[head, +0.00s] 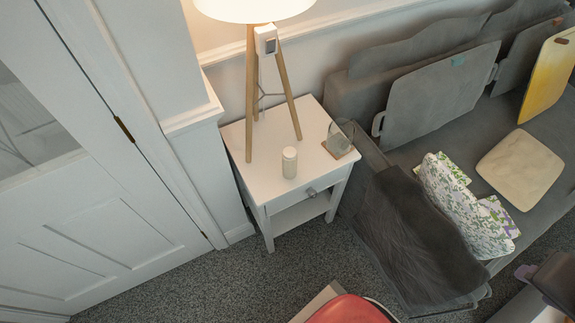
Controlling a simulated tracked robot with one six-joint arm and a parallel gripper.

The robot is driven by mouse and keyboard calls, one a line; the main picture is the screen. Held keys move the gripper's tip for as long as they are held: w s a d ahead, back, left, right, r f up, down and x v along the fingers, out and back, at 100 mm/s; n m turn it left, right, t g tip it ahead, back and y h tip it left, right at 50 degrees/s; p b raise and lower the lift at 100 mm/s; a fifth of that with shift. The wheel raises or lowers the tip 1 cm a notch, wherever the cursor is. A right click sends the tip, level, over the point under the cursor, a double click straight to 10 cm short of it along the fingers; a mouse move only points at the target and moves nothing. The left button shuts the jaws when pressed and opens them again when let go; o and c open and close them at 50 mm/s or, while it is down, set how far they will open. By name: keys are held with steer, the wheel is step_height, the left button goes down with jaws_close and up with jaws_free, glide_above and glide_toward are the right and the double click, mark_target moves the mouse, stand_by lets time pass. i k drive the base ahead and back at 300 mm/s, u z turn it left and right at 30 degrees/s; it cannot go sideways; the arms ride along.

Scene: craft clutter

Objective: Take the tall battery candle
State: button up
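A small cream cylinder (289,162) with a paler top stands upright on the white side table (262,184), near its front edge. It is the only candle-like thing in view. It stands apart from the lamp legs, just in front of and between them. My gripper is not recognisable in the head view, so its state and its distance from the candle do not show.
A tripod lamp (251,95) stands on the table behind the candle. A glass-like item on a small square base (338,146) is to its right. A grey sofa (395,158) with a dark throw (408,240) flanks the table.

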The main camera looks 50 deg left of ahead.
mark_target(289, 167)
steer(key=k, duration=1.35)
steer(key=u, duration=2.05)
steer(key=i, duration=1)
